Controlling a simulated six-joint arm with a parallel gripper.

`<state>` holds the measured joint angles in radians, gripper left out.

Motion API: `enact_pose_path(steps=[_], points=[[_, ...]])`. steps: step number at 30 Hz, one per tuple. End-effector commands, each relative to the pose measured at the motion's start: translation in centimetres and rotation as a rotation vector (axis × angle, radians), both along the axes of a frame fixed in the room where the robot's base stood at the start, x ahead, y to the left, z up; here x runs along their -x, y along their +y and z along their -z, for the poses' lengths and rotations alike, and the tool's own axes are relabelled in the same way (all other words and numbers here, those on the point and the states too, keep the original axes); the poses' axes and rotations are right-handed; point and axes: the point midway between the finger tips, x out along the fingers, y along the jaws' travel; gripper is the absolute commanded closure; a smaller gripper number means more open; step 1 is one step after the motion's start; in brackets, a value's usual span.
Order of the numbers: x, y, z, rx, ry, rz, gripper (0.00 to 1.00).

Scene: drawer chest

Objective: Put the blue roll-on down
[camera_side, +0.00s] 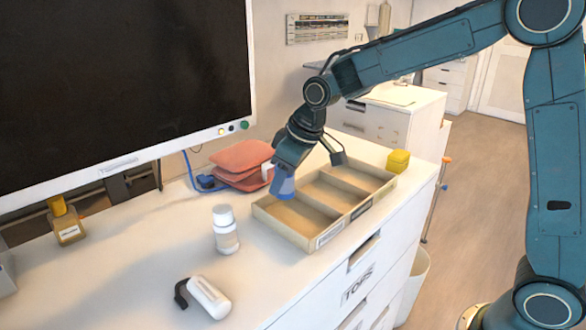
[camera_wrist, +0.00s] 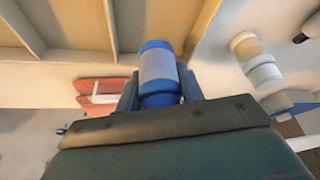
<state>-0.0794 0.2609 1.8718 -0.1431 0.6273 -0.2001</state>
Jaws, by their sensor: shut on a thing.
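My gripper (camera_side: 283,182) points down at the back left corner of the wooden tray (camera_side: 322,242), which has several compartments. It is shut on the blue roll-on (camera_side: 285,189), of which only a blue part shows in the side view. In the wrist view, the roll-on (camera_wrist: 158,70) sits between the two fingers (camera_wrist: 160,92), blue with a pale label band. The tray's wall (camera_wrist: 60,66) lies beyond it there. The roll-on is at or above the leftmost compartment; I cannot tell whether it touches the tray.
A white bottle (camera_side: 225,230) stands left of the tray, and a white item with a black strap (camera_side: 208,297) lies in front. Red pouches (camera_side: 243,160) lie behind. A yellow box (camera_side: 398,161) is at the tray's far right. A monitor (camera_side: 120,80) stands at the left.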

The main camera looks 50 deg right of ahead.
Motion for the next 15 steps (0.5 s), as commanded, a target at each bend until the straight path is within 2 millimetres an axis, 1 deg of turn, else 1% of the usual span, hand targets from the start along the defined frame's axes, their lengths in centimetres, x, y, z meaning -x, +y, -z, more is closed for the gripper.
enact_pose_path(steps=[6,9,12,15], points=[[0.1,0.0,2.5,0.000,0.004,0.001,0.86],[0.0,0.0,3.4,0.000,0.002,0.001,0.86],[0.1,0.0,3.9,0.000,0.002,0.000,0.86],[0.0,0.0,3.9,0.000,0.001,0.000,0.86]])
